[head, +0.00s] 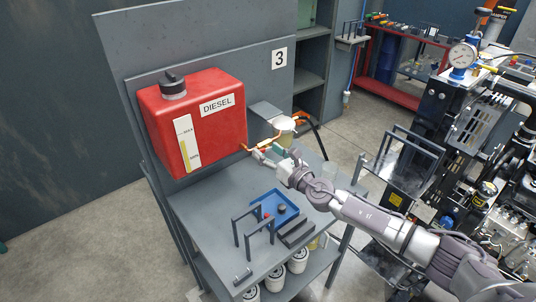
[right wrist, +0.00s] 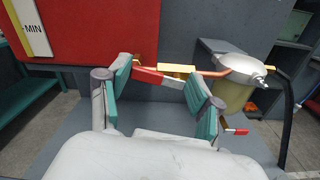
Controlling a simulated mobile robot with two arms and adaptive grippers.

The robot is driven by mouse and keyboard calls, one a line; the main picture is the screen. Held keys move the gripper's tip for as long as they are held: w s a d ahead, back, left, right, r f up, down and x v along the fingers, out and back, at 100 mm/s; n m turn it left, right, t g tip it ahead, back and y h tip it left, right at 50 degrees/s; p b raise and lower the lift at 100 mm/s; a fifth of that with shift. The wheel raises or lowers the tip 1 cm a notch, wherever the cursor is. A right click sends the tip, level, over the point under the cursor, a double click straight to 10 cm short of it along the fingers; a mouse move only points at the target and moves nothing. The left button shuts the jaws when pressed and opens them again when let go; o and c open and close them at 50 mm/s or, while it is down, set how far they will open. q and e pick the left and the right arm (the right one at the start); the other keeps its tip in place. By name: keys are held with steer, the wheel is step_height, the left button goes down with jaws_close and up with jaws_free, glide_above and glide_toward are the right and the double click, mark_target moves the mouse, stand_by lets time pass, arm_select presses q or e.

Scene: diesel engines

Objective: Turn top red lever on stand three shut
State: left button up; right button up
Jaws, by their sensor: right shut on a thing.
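Stand three (head: 190,200) is a grey bench and back panel with a "3" sign (head: 279,58). Its red DIESEL tank (head: 222,133) has a fuel line at its lower right. In the right wrist view, the top red lever (right wrist: 147,76) lies nearly level below a brass valve (right wrist: 177,68). A second red lever (right wrist: 236,131) shows lower right, outside the fingers. My left gripper is not in view.
A filter bowl (right wrist: 236,92) with a silvery top hangs close right of the gripper, with a black hose (right wrist: 286,120) beyond. A blue tray (head: 262,204) and dark handles (head: 238,232) are on the bench. An engine (head: 470,110) stands at the right.

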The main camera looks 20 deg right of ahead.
steer(key=shift+w+d+r+m+p, duration=0.25)
steer(key=shift+d+m, duration=0.2)
steer(key=shift+m, duration=2.15)
steer(key=shift+w+d+r+m+p, duration=0.1)
steer(key=shift+d+r+m+p, duration=0.25)
steer(key=shift+m, duration=2.25)
steer(key=shift+w+d+r+m+p, duration=0.2)
steer(key=shift+d+m, duration=0.35)
steer(key=shift+m, duration=2.05)
steer(key=shift+f, duration=0.15)
steer(key=o, duration=1.1)
steer(key=shift+o, duration=0.2)
steer(key=shift+s+f, duration=0.1)
steer(key=shift+s, duration=0.05)
steer(key=v, duration=1.1)
steer(key=shift+s+d, duration=0.15)
steer(key=shift+s, duration=0.25)
